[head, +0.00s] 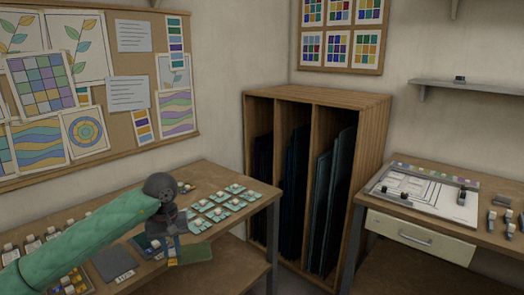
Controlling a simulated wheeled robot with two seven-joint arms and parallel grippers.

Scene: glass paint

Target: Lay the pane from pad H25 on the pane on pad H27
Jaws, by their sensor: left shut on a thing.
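My left arm reaches in from the left, and its dark gripper (172,241) points down over the table, shut on what looks like a pane. The fingertips and the held edge are too small and dark to make out. A dark green pane (197,253) shows just right of the fingers. A blue piece (149,245) shows just left of them, partly hidden by the gripper. I cannot tell which of these is held or whether they touch. A bare grey pad (113,262) with a white label lies to the left. The pad labels are too small to read. My right gripper is out of view.
Several small pale tiles (215,214) stand in rows right of the gripper on the wooden table (262,203). More small items line its left side, partly behind my arm. A wooden rack (310,98) with upright glass sheets stands beyond the table's right end.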

